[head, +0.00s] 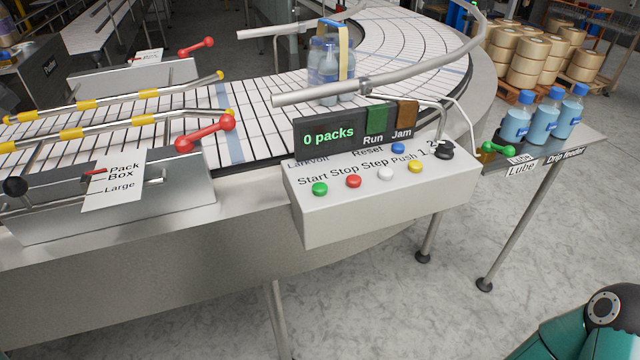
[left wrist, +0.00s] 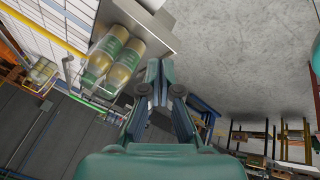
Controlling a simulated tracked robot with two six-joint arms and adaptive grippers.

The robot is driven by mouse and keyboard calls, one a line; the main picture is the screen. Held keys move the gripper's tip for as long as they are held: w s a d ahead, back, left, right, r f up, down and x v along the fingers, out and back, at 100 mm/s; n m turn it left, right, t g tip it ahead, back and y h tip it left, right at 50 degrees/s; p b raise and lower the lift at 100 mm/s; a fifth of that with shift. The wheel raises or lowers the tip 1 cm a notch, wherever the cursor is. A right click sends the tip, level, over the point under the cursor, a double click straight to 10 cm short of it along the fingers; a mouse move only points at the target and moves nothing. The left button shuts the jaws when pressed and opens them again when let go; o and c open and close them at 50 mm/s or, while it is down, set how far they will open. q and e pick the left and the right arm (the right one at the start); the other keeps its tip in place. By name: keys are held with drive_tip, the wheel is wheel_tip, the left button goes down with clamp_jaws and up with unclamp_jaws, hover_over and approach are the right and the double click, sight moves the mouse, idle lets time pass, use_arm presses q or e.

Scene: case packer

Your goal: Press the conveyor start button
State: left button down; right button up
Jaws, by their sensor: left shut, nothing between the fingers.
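The green start button (head: 319,189) is at the left end of the front row on the white control box (head: 345,222), under the printed word Start. It stands up from the sloped top and nothing covers it. My left gripper (left wrist: 161,70) shows only in the left wrist view; its fingertips are together and empty. The start button does not show in that view, so I cannot tell their distance. My right gripper is not in view; only a teal part of my arm (head: 585,325) shows at the lower right of the head view.
Red (head: 354,181), white (head: 386,174), yellow (head: 415,167) and blue (head: 398,148) buttons and a black knob (head: 443,150) share the box. A display (head: 328,137) reads 0 packs. A metal rail (head: 322,94) passes behind it. Blue bottles (head: 545,115) stand on a side shelf.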

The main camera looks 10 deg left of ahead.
sight(318, 187)
idle(0.4)
